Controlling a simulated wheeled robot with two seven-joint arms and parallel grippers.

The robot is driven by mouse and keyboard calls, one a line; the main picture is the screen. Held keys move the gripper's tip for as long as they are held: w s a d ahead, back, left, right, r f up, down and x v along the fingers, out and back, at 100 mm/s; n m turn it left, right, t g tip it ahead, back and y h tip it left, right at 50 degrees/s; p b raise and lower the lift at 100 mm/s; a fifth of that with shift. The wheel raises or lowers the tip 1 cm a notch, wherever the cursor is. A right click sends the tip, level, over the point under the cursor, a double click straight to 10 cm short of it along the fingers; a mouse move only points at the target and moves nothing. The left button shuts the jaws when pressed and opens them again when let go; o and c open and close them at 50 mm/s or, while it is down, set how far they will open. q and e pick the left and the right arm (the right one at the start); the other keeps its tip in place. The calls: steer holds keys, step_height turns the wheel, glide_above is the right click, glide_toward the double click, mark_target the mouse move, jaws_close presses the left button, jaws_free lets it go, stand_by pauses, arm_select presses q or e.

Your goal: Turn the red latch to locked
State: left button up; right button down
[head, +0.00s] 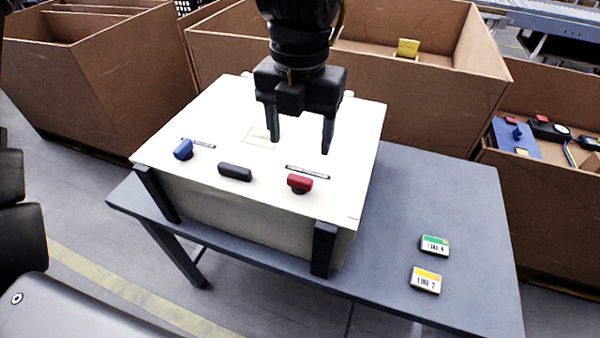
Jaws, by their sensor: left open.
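The red latch (300,183) is a short red handle on a dark base, near the front right of a cream box's top face (235,110). Its handle lies roughly sideways, just in front of a narrow label strip (308,171) whose writing is too small to read. My left gripper (301,147) comes down from the top of the head view. It is open and empty, its two black fingers pointing down behind the red latch and apart from it. Its height above the box is hard to tell. My right gripper is not in view.
A blue latch (183,149) and a black handle (235,172) sit left of the red latch. The box stands on a grey table (450,200) between black corner brackets. Green (435,245) and yellow (426,280) labelled tags lie at right. Cardboard bins (120,70) surround the back.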

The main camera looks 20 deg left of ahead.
mark_target(300, 178)
arm_select(q)
step_height(300, 178, down, 10)
steer(key=shift+w+r, duration=0.1)
steer(key=shift+r, duration=0.1)
steer(key=shift+c, duration=1)
steer(key=c, duration=0.8)
